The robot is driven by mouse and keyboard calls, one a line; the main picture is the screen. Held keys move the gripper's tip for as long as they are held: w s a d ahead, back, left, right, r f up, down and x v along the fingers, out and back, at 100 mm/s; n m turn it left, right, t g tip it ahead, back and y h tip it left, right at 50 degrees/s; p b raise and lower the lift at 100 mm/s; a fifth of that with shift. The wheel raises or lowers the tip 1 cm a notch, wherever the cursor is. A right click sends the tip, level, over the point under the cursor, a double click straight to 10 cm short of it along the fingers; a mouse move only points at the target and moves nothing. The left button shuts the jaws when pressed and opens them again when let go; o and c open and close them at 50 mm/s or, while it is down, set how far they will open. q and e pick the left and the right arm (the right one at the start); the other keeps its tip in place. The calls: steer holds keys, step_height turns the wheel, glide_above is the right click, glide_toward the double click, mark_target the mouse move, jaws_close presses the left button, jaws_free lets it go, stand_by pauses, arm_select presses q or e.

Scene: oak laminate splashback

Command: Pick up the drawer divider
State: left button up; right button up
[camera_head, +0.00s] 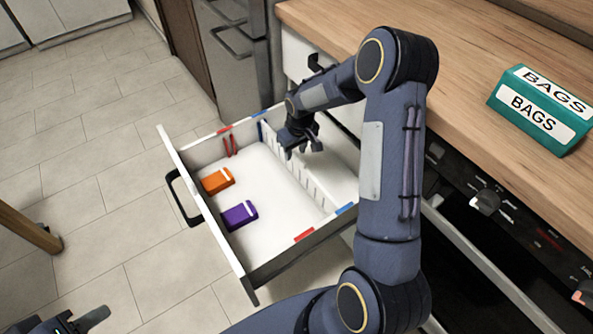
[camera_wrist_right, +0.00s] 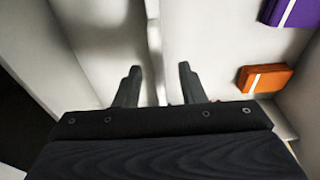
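The drawer divider (camera_head: 313,187) is a thin white slotted panel standing upright along the inside of the open drawer (camera_head: 252,284). In the right wrist view the divider (camera_wrist_right: 154,45) shows as a narrow edge running between my fingers. My right gripper (camera_head: 303,148) is over the far part of the divider, and it hides some of it. In the right wrist view my right gripper (camera_wrist_right: 160,70) is open, with one finger on each side of the divider and gaps visible. My left gripper (camera_head: 88,321) is at the bottom left corner, mostly cut off.
An orange box (camera_head: 216,181), a purple box (camera_head: 239,215) and a red item (camera_head: 230,146) lie in the drawer's left compartment. The right compartment looks empty. A wooden counter (camera_head: 460,85) with a green BAGS box (camera_head: 541,110) stands right, above an oven (camera_head: 500,230).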

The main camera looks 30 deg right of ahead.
mark_target(296, 160)
step_height(296, 160, down, 5)
steer(key=shift+w+d+f+b, duration=0.1)
steer(key=shift+f+b, duration=0.1)
steer(key=shift+b, duration=0.4)
steer(key=shift+c, duration=0.3)
steer(key=shift+r, duration=0.1)
jaws_close()
